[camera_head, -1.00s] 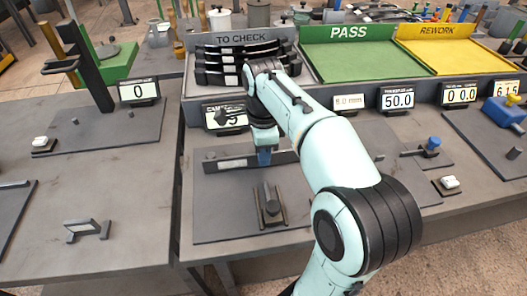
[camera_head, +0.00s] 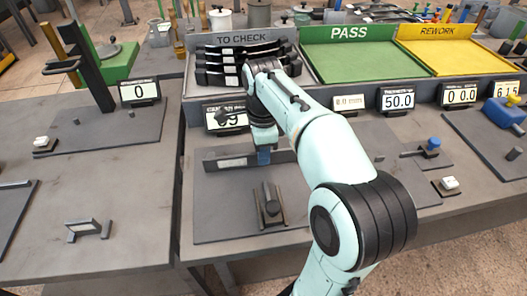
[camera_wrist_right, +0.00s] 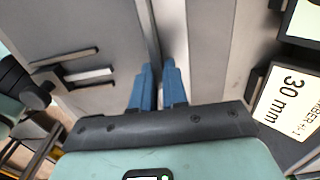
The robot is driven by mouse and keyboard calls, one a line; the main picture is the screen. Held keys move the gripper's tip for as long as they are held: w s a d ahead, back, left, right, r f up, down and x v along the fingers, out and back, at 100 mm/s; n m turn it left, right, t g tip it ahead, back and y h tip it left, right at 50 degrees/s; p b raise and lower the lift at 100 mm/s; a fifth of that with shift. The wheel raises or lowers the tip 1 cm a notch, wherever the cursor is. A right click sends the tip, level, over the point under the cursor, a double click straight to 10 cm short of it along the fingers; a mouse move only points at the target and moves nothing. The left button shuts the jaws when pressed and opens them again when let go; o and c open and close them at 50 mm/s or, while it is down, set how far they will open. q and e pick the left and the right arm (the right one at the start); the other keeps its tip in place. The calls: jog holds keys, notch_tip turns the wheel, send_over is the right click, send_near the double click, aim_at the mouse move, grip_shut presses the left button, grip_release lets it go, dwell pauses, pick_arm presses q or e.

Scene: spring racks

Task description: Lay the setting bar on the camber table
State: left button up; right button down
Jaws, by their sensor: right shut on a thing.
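The setting bar appears to be the long, dark grey bar (camera_head: 228,162) at the back of a grey plate (camera_head: 225,215), which seems to be the camber table. My right gripper (camera_head: 263,156) has its blue fingertips at the bar's middle and is shut on it. In the right wrist view the blue fingers (camera_wrist_right: 157,88) are close together, with a narrow bar edge (camera_wrist_right: 148,30) running away between them. I cannot tell whether the bar touches the plate. My left gripper is not in view.
A small fixture with two rails (camera_head: 270,207) stands on the plate in front of the bar. A camber display (camera_head: 226,117) stands behind. The TO CHECK rack (camera_head: 192,80) holds dark springs; the green PASS tray (camera_head: 350,62) and yellow REWORK tray (camera_head: 455,55) are empty.

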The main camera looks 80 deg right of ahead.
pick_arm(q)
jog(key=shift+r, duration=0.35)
pick_arm(e)
jog(key=shift+w+d+r, duration=0.1)
jog(key=shift+w+d, duration=0.05)
jog(key=shift+d, duration=0.35)
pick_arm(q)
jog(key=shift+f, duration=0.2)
pick_arm(e)
jog(key=shift+f, duration=0.2)
jog(key=c, duration=0.6)
grip_release()
jog(key=shift+f, duration=0.1)
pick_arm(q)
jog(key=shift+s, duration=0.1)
pick_arm(e)
jog(key=shift+r+p, duration=0.45)
jog(key=shift+p, duration=0.05)
jog(key=shift+r+p, duration=2.1)
jog(key=shift+r, duration=0.25)
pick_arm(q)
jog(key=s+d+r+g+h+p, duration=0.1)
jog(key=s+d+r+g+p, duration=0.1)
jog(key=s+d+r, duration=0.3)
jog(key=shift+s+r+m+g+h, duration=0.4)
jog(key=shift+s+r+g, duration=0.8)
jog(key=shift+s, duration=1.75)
pick_arm(e)
jog(key=shift+r, duration=1.25)
